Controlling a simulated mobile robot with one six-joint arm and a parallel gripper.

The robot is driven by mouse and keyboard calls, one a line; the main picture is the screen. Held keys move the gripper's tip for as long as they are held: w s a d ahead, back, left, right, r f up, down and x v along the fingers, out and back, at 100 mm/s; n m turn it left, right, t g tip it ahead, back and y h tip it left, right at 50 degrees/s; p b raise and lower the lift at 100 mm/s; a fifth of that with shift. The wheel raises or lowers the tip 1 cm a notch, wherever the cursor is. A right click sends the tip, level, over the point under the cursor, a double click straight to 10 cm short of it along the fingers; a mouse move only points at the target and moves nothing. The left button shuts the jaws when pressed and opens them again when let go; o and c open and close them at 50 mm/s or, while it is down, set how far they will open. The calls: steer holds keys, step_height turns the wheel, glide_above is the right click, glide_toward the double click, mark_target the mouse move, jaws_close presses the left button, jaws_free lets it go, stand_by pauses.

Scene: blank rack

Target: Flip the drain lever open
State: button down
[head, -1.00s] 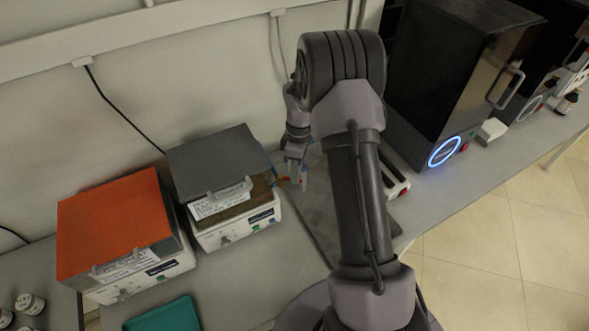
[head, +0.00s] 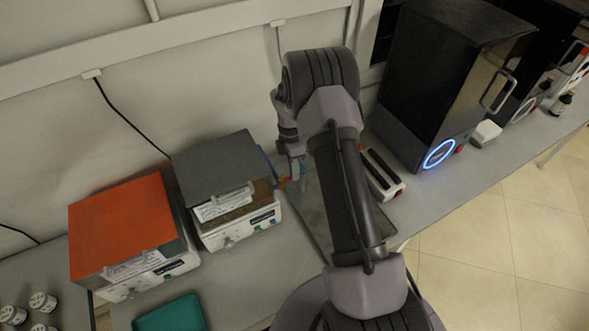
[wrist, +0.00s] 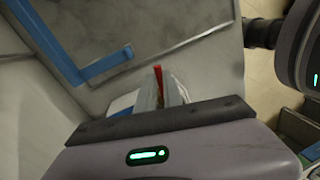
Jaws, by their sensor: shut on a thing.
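The drain lever shows as a thin red bar (wrist: 158,76) between the fingers of my gripper (wrist: 160,92) in the wrist view. In the head view a small red-orange part (head: 281,184) shows at the right side of the grey-lidded bath (head: 222,165), beside my gripper (head: 298,182). My gripper is shut on the lever, pointing down. The fingers hide much of the lever, and its exact angle cannot be told. A blue strip (wrist: 103,66) runs near the fingers in the wrist view.
An orange-lidded bath (head: 122,225) stands left of the grey-lidded one. A teal tray (head: 170,315) and white jars (head: 42,302) are at the front left. A device with dark slots (head: 382,175) and a black oven (head: 440,80) stand to the right.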

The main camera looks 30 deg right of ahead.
stand_by(0.4)
steer(key=c, duration=1.5)
jaws_free()
steer(key=w+r+p, duration=0.1)
steer(key=r, duration=0.4)
steer(key=w+r+p, duration=0.1)
steer(key=r, duration=0.5)
steer(key=w+r+p, duration=0.1)
steer(key=r, duration=0.5)
steer(key=shift+w+d+r, duration=0.1)
steer(key=shift+w+d, duration=0.1)
steer(key=shift+d, duration=0.1)
steer(key=shift+a, duration=0.1)
